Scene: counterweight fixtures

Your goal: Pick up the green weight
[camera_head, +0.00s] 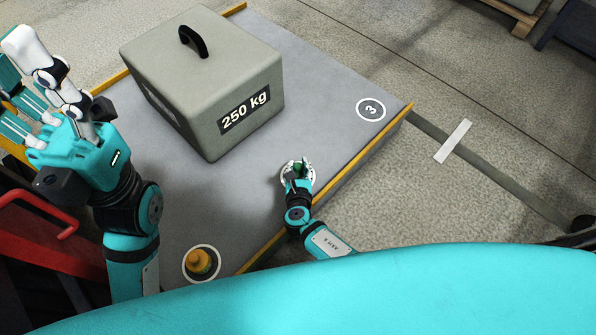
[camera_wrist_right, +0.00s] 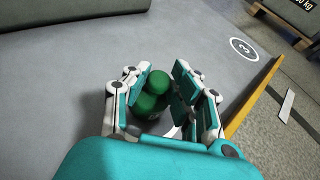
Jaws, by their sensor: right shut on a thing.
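The green weight (camera_wrist_right: 155,93) is a small rounded piece with a knob on top. It sits between the fingers of my right gripper (camera_wrist_right: 163,100), which is shut on it. In the head view only a bit of the green weight (camera_head: 299,170) shows inside my right gripper (camera_head: 298,168), low over the grey platform. Part of a white ring (camera_wrist_right: 174,131) shows beneath it in the wrist view; I cannot tell whether the weight touches the surface. My left gripper (camera_head: 28,92) is at the left of the head view, open and empty, its fingers spread apart.
A large grey block marked 250 kg (camera_head: 205,83) with a black handle stands on the grey platform (camera_head: 315,60). A yellow-orange weight (camera_head: 199,261) stands in a white ring near the front. An empty ring marked 3 (camera_head: 371,108) lies near the right corner. Red rails (camera_head: 40,208) are at left.

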